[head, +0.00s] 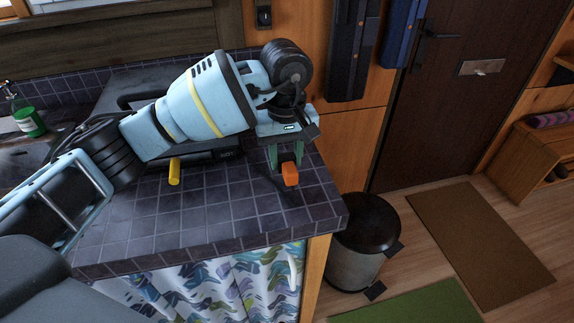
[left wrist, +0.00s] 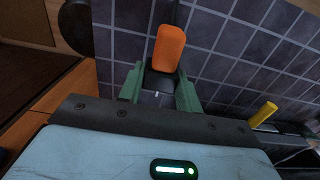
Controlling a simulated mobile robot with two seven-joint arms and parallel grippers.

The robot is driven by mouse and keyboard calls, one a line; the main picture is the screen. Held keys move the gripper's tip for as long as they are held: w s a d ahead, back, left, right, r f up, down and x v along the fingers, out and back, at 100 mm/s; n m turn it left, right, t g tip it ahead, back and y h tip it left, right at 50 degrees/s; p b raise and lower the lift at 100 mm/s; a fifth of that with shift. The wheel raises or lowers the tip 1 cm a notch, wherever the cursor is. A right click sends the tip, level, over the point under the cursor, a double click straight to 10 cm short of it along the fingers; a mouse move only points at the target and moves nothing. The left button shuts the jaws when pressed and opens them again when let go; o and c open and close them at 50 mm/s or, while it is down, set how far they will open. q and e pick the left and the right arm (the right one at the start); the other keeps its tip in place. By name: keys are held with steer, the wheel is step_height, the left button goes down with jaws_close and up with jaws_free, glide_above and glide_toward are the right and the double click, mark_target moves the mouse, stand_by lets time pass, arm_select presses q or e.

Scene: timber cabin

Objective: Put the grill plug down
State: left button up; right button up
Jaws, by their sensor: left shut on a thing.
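The grill plug, an orange block with a dark part, shows in the head view (head: 290,174) and in the left wrist view (left wrist: 169,48). My left gripper (head: 286,158) is shut on it, and its green fingers (left wrist: 159,88) stand either side of the dark part. The plug is over the right end of the dark tiled counter (head: 240,205). I cannot tell whether it touches the tiles. A black grill (head: 205,157) with a yellow handle (head: 175,171) is on the counter, partly hidden behind my left arm. My right gripper is not in view.
A green bottle (head: 28,118) stands at the far left. Tiles in front of the grill are clear. The counter's right edge is close to the plug, with a metal bin (head: 355,255) on the floor beyond it. A patterned curtain (head: 205,285) hangs below the counter.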

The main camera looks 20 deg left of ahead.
mark_target(287, 166)
arm_select(q)
steer(key=shift+w, duration=0.15)
steer(key=shift+w, duration=0.25)
steer(key=shift+f, duration=1.8)
steer(key=shift+s, duration=0.1)
steer(key=shift+f, duration=0.1)
steer(key=o, duration=1)
step_height(287, 166, up, 12)
steer(key=shift+r, duration=0.1)
